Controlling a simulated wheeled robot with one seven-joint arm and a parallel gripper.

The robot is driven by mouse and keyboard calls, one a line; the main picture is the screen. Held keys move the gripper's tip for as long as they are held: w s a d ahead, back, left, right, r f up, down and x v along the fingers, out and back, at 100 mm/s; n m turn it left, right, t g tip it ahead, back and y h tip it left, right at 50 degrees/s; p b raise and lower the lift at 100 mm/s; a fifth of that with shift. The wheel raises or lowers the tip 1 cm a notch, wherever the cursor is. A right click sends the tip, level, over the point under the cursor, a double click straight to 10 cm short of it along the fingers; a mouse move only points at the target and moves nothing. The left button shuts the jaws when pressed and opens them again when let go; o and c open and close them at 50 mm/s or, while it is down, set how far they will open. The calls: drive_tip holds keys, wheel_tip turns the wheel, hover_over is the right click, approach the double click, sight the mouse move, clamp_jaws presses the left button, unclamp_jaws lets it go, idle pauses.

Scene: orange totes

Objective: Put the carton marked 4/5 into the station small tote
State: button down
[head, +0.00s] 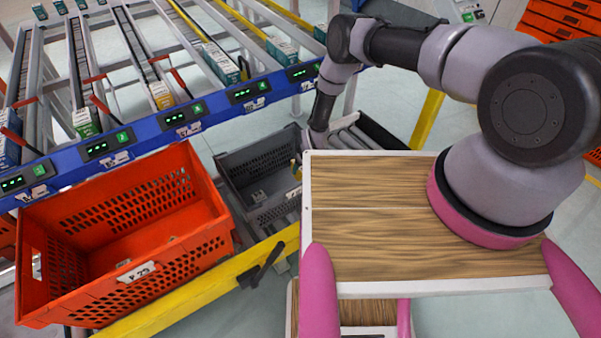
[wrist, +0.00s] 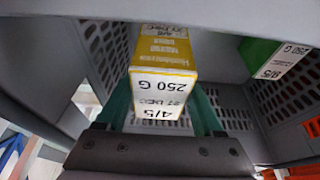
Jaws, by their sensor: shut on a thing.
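The carton marked 4/5 (wrist: 163,88) is yellow and white with "250 G" on its end. In the wrist view it sits between the green fingers of my gripper (wrist: 161,108), which is shut on it. Grey perforated walls of the small tote (wrist: 232,108) surround it, so the carton is inside or just over that tote; I cannot tell whether it touches the floor. In the head view the grey small tote (head: 235,163) stands beside the orange tote.
A green and white carton (wrist: 274,60) is at the right in the wrist view. A large empty orange tote (head: 130,262) stands left of the grey one. A blue-fronted rack (head: 150,128) with several cartons runs behind, and a yellow rail (head: 190,295) runs in front.

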drive_tip(key=shift+f, duration=1.2)
drive_tip(key=shift+f, duration=0.3)
drive_tip(key=shift+f, duration=0.3)
drive_tip(key=shift+c, duration=0.2)
unclamp_jaws()
